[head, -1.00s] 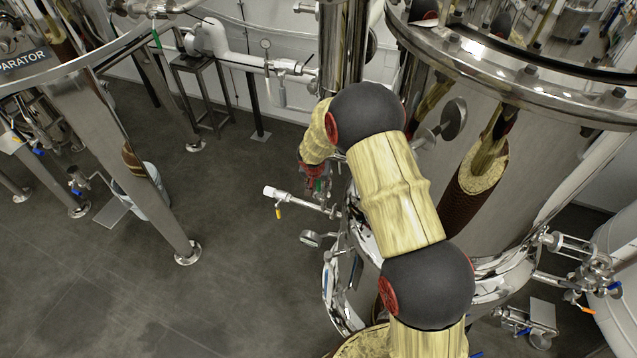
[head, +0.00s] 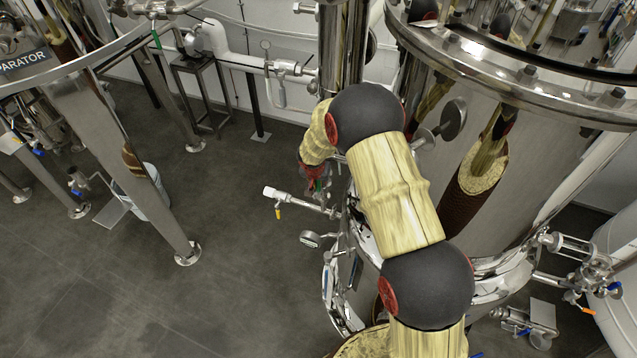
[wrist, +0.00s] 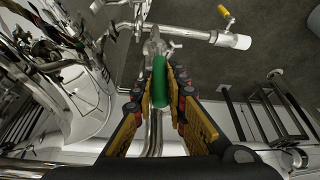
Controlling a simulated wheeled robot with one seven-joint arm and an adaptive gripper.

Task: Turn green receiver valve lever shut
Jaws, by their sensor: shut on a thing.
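The green valve lever (wrist: 159,80) shows in the wrist view, lying lengthwise between the two fingers of my gripper (wrist: 160,88). The fingers are shut on it, one on each side. The lever joins a metal valve body on a pipe (wrist: 154,45) just beyond the fingertips. In the head view my gripper (head: 315,182) is at the left side of the large steel tank (head: 480,95), above a side pipe. Only a small bit of green shows there, and my own arm hides much of the tank side.
A side pipe with a white end (head: 272,192) and a small yellow-handled valve (head: 278,211) sticks out left below my gripper. A steel leg (head: 150,170) stands further left. The dark floor between is clear.

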